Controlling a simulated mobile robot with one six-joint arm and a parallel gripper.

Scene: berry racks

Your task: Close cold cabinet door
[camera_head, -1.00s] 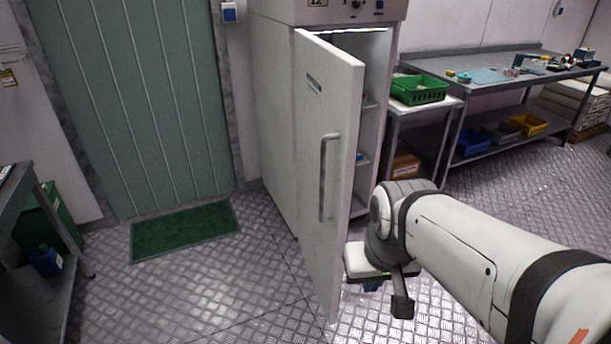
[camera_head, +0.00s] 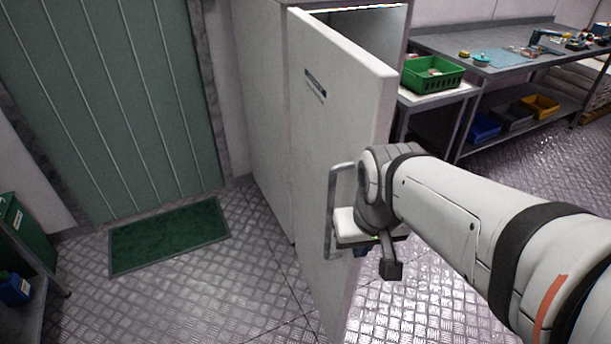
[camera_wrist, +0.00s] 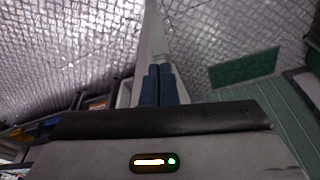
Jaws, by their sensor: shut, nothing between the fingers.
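The white cold cabinet door (camera_head: 320,130) stands open, swung out toward me, with a lit gap along the cabinet's top. Its vertical bar handle (camera_head: 330,210) is on the face turned to the left, and my wrist hides part of it. My gripper (camera_head: 362,250) is at the door's free edge, low beside the handle, with its fingertips mostly hidden in the head view. In the wrist view my dark blue fingers (camera_wrist: 160,84) are together and empty, with the door's edge (camera_wrist: 152,40) just beyond them. I cannot tell whether they touch it.
A green crate (camera_head: 432,75) stands on a small side table right of the cabinet. A long workbench (camera_head: 480,50) with tools is at the back right. A green mat (camera_head: 168,235) lies on the open metal floor at left.

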